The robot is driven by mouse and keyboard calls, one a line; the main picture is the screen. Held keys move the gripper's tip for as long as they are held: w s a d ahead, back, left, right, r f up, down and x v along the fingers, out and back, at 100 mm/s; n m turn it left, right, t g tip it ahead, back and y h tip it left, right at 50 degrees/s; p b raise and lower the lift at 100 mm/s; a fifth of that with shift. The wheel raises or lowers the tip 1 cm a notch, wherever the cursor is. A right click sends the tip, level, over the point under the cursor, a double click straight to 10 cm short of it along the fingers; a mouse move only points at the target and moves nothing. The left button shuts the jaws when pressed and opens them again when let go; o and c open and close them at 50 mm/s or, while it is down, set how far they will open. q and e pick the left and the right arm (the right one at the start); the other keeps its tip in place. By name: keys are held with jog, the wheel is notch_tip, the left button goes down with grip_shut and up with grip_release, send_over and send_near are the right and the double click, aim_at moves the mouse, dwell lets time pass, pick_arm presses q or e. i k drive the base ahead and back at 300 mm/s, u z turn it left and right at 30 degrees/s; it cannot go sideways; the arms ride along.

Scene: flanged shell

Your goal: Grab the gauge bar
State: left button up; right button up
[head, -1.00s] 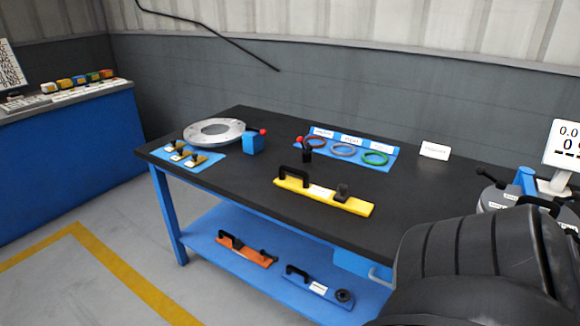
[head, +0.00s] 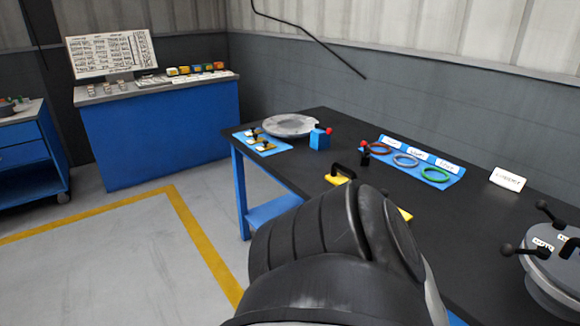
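A yellow bar with a black handle (head: 338,180), which looks like a gauge bar, lies on the black tabletop (head: 460,215). Only its left end and a small piece of its right end show; a dark arm link of mine hides its middle. Neither of my grippers shows in the head view. The lower shelf (head: 272,209) is mostly hidden behind the arm link, and no bars are visible on it.
A metal ring flange (head: 290,125), a blue block with a red knob (head: 320,139) and a blue mat with clamps (head: 262,144) sit at the table's far left. Coloured rings lie on a blue board (head: 450,168). A grey round fixture (head: 558,265) stands right. Floor at left is clear.

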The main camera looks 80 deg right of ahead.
aim_at(336, 179)
jog(key=u, duration=0.1)
jog(key=k, duration=1.05)
jog(key=z, duration=0.4)
